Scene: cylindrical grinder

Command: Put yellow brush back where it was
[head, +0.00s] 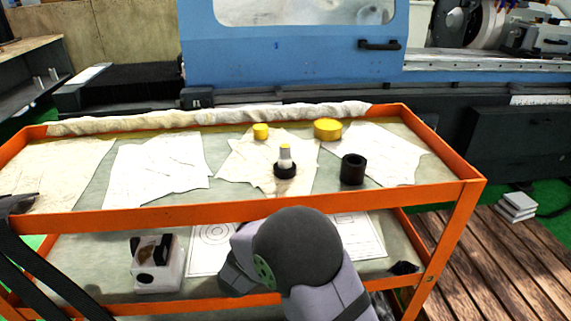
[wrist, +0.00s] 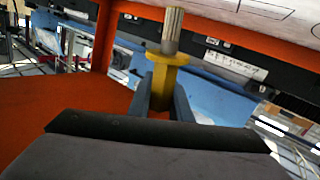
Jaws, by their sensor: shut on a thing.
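My gripper (wrist: 163,88) is shut on a yellow piece (wrist: 168,62) in the wrist view, which I take to be the yellow brush. The held brush cannot be made out there.
The orange cart's top (head: 90,191) carries a short yellow cylinder (head: 260,132), a wider yellow one (head: 327,130), a black-and-white piece (head: 285,170) and a black cylinder (head: 353,170). A white box (head: 157,272) stands on the lower shelf. The blue machine (head: 290,55) stands behind.

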